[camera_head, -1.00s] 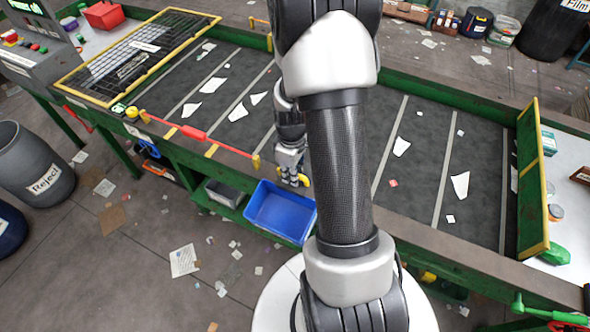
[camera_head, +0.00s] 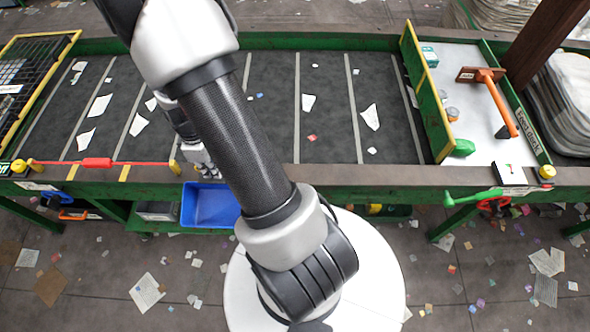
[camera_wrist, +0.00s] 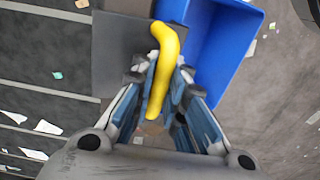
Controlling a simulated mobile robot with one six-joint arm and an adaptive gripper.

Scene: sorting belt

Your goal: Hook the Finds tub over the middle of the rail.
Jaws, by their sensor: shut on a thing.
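The blue tub (camera_head: 207,208), with no readable label, is at the belt's front side, beside and below the brown-grey front rail (camera_head: 330,176). I cannot tell whether it is hooked on the rail or hangs clear of it. My gripper (camera_head: 205,168) is above the tub, partly hidden by my arm. In the wrist view, my gripper (camera_wrist: 160,100) is shut on a yellow curved handle (camera_wrist: 168,50). The blue tub (camera_wrist: 225,45) shows to its right, and a dark grey plate (camera_wrist: 118,45) is to its left.
A red bar (camera_head: 97,162) between yellow posts lies along the rail's left part. A yellow-edged board (camera_head: 425,95) stands across the belt's right end. A white table (camera_head: 490,125) holds an orange-handled tool (camera_head: 497,100). A green lever (camera_head: 470,198) sticks out at front right.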

